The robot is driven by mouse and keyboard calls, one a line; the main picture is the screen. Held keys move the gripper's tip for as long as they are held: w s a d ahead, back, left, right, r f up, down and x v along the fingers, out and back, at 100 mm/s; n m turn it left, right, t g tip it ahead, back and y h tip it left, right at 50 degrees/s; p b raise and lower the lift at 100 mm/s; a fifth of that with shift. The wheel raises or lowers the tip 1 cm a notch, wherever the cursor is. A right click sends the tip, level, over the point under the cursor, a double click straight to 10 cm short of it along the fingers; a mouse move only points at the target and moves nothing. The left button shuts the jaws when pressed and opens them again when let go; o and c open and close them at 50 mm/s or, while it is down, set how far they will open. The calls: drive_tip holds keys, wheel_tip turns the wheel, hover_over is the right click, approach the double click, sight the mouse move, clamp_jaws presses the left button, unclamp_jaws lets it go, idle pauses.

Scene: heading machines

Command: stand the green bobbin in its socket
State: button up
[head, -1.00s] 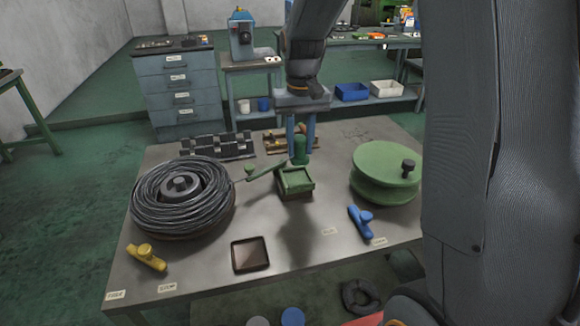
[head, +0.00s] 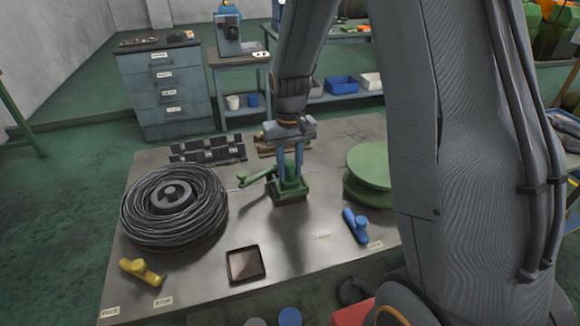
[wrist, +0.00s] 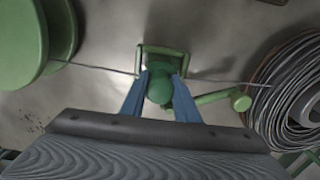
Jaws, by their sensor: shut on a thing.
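The green bobbin (head: 291,176) is between the two blue fingers of my gripper (head: 289,174), which is shut on it. It looks upright. In the wrist view, the darker green bobbin (wrist: 160,88) shows between the fingertips (wrist: 160,92). The small green square box (head: 291,195), which looks like the socket, stands on the bench directly below the bobbin in the head view. In the wrist view, its frame (wrist: 162,48) shows just beyond the bobbin. The bobbin's lower end is hidden, so I cannot tell how deep it sits.
A green crank handle (head: 257,178) sticks out left of the box. A wire coil (head: 173,212) lies left, a big green spool (head: 368,172) right. A thin wire (wrist: 100,68) crosses beside the box. A brown tray (head: 245,264) and blue handle (head: 356,226) lie in front.

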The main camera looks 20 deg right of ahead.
sight(290, 162)
drive_tip(key=shift+f, duration=0.3)
drive_tip(key=o, duration=1.1)
wheel_tip(290, 162, up, 11)
drive_tip(key=b, duration=0.3)
drive_tip(key=shift+w, duration=0.1)
drive_tip(key=shift+s+r, duration=0.2)
drive_tip(key=shift+r, duration=0.3)
drive_tip(key=shift+t, duration=0.6)
drive_tip(key=s+f, duration=0.3)
drive_tip(key=s, duration=0.2)
drive_tip(key=s+f, duration=0.2)
drive_tip(key=s, duration=0.4)
drive_tip(key=s+f, duration=0.3)
drive_tip(key=s, duration=0.2)
drive_tip(key=shift+s+f, duration=0.35)
drive_tip(key=shift+s, duration=0.05)
